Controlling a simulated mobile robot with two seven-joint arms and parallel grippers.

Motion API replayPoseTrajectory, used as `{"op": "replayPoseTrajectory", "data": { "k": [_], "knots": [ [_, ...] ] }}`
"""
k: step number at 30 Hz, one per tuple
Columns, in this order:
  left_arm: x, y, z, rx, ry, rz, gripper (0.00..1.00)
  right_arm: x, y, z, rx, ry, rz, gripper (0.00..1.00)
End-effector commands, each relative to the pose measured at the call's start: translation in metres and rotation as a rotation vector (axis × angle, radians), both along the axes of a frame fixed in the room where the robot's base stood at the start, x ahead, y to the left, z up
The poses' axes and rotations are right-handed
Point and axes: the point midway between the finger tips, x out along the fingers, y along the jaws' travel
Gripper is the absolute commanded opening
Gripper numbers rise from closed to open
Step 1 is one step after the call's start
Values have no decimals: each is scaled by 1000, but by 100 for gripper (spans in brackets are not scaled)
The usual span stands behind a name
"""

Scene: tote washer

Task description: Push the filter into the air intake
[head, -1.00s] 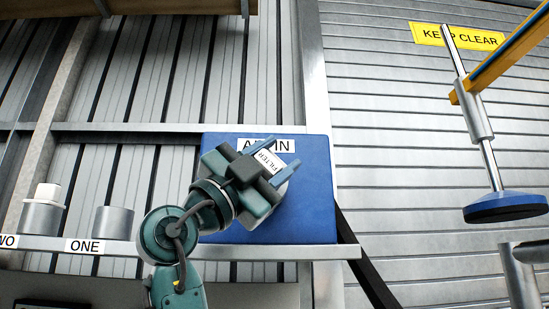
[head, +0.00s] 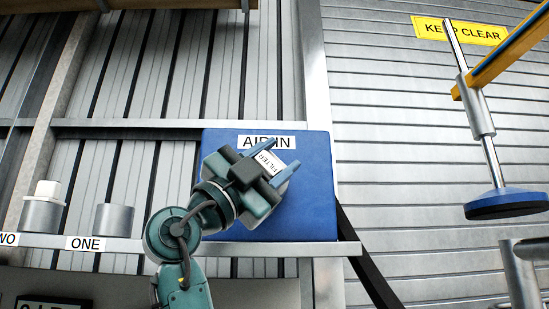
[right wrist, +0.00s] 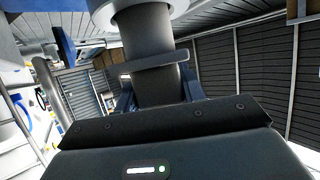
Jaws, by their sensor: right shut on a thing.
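The filter (head: 268,160), with a white label reading FILTER, is in my right gripper (head: 275,161) in front of the blue air intake box (head: 308,205). The box carries an AIR IN label. In the right wrist view, a dark grey cylinder with a collar, the filter (right wrist: 145,72), stands between the blue fingers of my right gripper (right wrist: 158,95). The gripper is shut on it. The gripper and filter hide the intake's opening, so I cannot tell how far in the filter sits. My left gripper is not in view.
A metal shelf (head: 150,243) runs below the box. Grey cylinders stand on it at left, one (head: 114,219) above label ONE, another (head: 42,214) with a white top. At right, a blue round pad (head: 505,203) hangs from a yellow arm (head: 510,52).

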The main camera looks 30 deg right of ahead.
Motion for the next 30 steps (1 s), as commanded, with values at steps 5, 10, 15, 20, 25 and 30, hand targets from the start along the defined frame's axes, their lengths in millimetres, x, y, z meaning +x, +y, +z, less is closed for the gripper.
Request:
{"op": "replayPoseTrajectory", "data": {
  "k": [5, 10, 15, 20, 25, 30],
  "knots": [
    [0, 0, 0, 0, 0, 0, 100, 0, 0, 0, 0, 0, 0, 18],
    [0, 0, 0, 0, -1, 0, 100, 0, 0, 0, 0, 0, 0, 18],
    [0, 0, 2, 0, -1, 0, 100, 2, -1, 1, 0, 0, 0, 18],
    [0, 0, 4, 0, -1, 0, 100, 6, -3, 1, 0, -1, 1, 18],
    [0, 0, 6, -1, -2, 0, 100, 10, -6, 1, -1, 0, 0, 18],
    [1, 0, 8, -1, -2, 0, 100, 13, -8, 1, -1, 0, 0, 18]
  ]
}}
